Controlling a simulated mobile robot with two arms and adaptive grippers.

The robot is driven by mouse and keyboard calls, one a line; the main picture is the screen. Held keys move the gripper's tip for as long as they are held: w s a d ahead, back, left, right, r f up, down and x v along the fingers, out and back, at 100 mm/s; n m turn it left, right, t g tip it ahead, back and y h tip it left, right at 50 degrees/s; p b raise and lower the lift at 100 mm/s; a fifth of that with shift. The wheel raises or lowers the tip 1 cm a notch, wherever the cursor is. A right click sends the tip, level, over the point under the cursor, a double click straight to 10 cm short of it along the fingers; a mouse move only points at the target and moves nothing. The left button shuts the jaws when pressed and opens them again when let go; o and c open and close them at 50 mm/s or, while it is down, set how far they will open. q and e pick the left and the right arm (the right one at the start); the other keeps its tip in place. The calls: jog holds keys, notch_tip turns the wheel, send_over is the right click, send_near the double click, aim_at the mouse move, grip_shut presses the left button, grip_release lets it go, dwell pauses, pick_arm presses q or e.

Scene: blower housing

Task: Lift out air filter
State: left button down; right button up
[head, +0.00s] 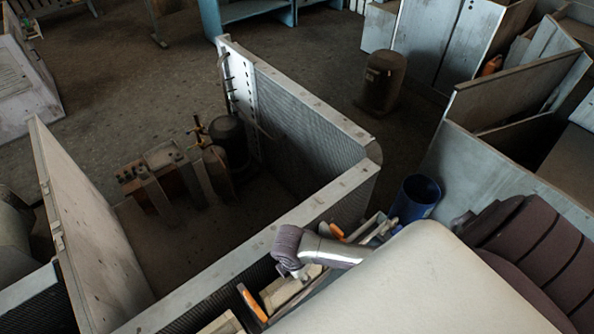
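No air filter can be clearly made out in the head view. An open-topped metal housing (345,182) with finely ribbed inner walls fills the middle. Inside its far left part stand a dark cylindrical unit (228,140) and a brown boxy component (160,182). Neither of my grippers can be made out. A pale, jointed grey part reaches across the near wall at the lower middle; I cannot tell whether it belongs to my arm.
A blue bin (415,198) stands right of the housing. Orange-handled tools (252,302) lie by the near wall. A brown canister (382,82) stands behind on the floor. A metal panel (85,225) rises at the left. Floor (130,75) beyond is open.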

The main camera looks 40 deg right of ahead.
grip_shut()
jog(key=shift+r, duration=0.1)
dwell(0.6)
